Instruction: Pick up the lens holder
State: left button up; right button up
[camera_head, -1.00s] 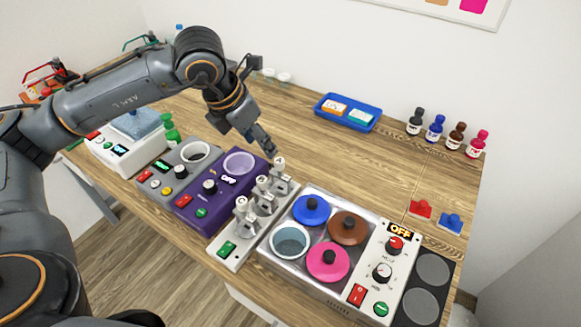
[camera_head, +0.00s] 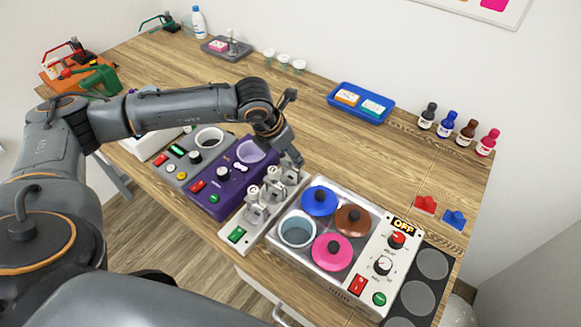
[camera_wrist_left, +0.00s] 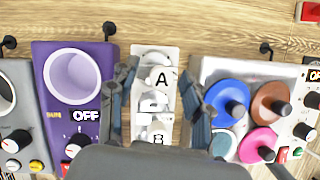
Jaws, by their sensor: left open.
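I see no single part plainly marked as the lens holder. A white stand (camera_head: 228,242) carries a row of grey metal holders with round white lettered tops. The farthest holder (camera_head: 291,173) is right by my left gripper (camera_head: 296,161), at the stand's far end. In the left wrist view my left gripper (camera_wrist_left: 160,82) is open, its fingers on either side of the row. The holder marked A (camera_wrist_left: 161,78) shows between the fingertips, and another marked B (camera_wrist_left: 158,137) is nearer my wrist, partly hidden. I cannot tell whether the fingers touch anything.
A purple device (camera_head: 215,208) stands left of the stand. A steel unit (camera_head: 283,266) with colored lids stands close on the right. A blue tray (camera_head: 385,119) and several bottles (camera_head: 445,129) are farther back. The wooden table behind the stand is clear.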

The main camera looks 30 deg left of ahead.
pick_arm(q)
jog(key=shift+x, duration=1)
jog(key=shift+c, duration=0.4)
pick_arm(e)
jog(key=shift+s+r, duration=0.25)
jog(key=shift+s, duration=0.15)
pick_arm(q)
grip_shut()
jog(key=shift+r, duration=0.1)
pick_arm(e)
jog(key=shift+s, duration=0.15)
pick_arm(q)
jog(key=shift+r, duration=0.1)
